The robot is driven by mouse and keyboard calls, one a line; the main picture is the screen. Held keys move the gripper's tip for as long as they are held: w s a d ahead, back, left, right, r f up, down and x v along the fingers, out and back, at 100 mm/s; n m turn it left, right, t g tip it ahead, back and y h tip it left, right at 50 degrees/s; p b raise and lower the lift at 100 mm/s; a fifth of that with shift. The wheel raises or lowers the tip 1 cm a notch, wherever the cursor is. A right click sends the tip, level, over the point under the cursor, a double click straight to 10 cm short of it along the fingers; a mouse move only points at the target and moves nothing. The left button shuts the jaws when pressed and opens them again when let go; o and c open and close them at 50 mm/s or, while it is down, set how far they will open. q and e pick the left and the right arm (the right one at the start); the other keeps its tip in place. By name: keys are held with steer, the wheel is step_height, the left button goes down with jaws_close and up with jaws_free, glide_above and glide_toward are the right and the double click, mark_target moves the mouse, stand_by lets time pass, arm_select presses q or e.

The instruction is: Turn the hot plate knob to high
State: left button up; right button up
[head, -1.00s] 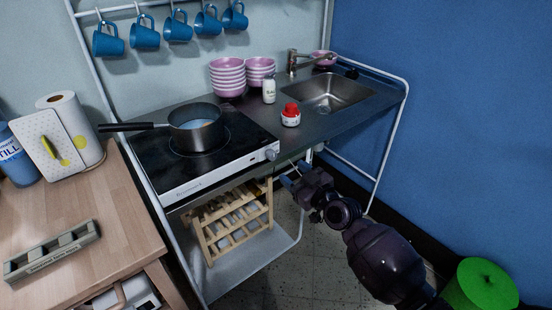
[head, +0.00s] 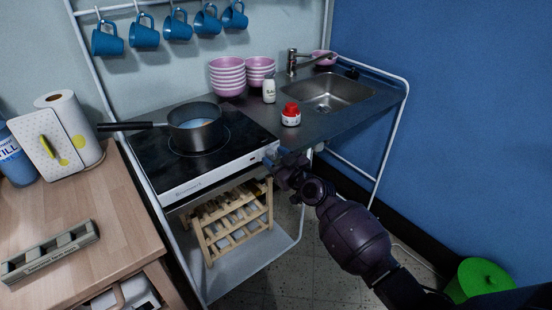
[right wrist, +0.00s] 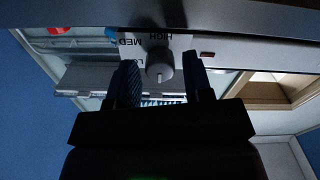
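The hot plate (head: 218,165) is a black cooktop with a white front panel. In the right wrist view its round grey knob (right wrist: 159,64) shows beside upside-down HIGH, MED and LO lettering. A small pale mark is on the knob; its setting is hard to tell. My right gripper (head: 271,157) is at the panel's right end and hides the knob in the head view. In the right wrist view my right gripper (right wrist: 162,84) is open, with one blue finger on each side of the knob. Firm contact is not visible. My left gripper is not in view.
A dark pot (head: 195,126) with pale contents sits on the hot plate, its handle pointing left. A red-capped jar (head: 291,115) stands right of the hot plate, near the sink (head: 342,92). A wooden rack (head: 235,220) is below. Floor to the right is mostly free.

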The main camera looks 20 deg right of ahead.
steer(key=c, duration=0.7)
